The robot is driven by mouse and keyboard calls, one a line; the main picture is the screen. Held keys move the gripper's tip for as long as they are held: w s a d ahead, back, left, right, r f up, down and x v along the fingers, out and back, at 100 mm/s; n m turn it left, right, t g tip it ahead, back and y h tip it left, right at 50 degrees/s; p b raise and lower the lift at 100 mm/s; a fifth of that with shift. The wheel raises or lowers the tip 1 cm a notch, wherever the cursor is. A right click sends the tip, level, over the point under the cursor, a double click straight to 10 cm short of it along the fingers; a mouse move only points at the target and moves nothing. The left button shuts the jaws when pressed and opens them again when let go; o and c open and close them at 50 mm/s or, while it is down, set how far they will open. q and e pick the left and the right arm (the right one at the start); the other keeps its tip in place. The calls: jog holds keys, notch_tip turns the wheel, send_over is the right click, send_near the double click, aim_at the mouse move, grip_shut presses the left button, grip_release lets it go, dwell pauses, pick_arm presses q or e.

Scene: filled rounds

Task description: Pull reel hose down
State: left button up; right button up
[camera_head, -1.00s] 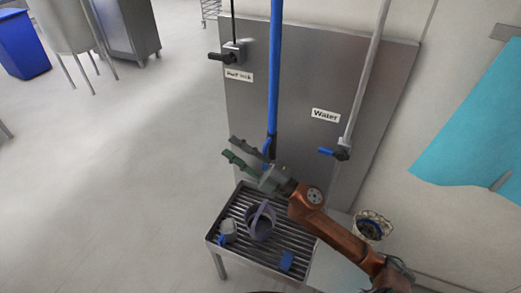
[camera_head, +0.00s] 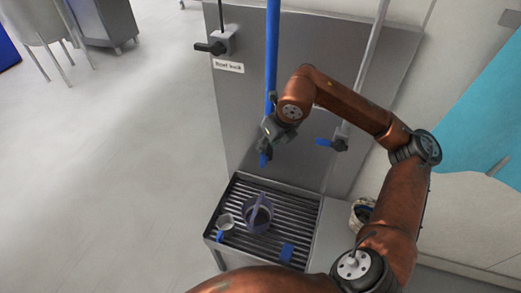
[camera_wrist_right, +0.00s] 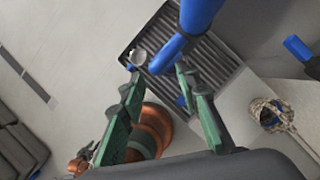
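The blue reel hose (camera_head: 272,50) hangs down in front of the steel panel, with its blue nozzle end (camera_head: 264,159) above the grated stand. My right gripper (camera_head: 267,137) is at the lower part of the hose, partly covering it. In the right wrist view the hose (camera_wrist_right: 197,14) comes in from the top, and its bent blue lower part (camera_wrist_right: 166,56) shows between and just ahead of the fingertips (camera_wrist_right: 158,80). The green fingers are spread, with gaps beside the hose; I see no grip on it. My left gripper is not in view.
A reel lock lever (camera_head: 212,48) is upper left; a blue-handled water valve (camera_head: 333,144) is right of the hose.

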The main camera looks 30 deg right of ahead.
jog(key=p, duration=0.2)
send_over(263, 165)
jog(key=f, duration=0.5)
jog(key=shift+w+d+f, duration=0.15)
jog(key=shift+w+d, duration=0.05)
jog(key=shift+w, duration=0.15)
jog(key=shift+w+f, duration=0.15)
jog(key=shift+f, duration=0.2)
jog(key=shift+c, duration=0.4)
grip_shut()
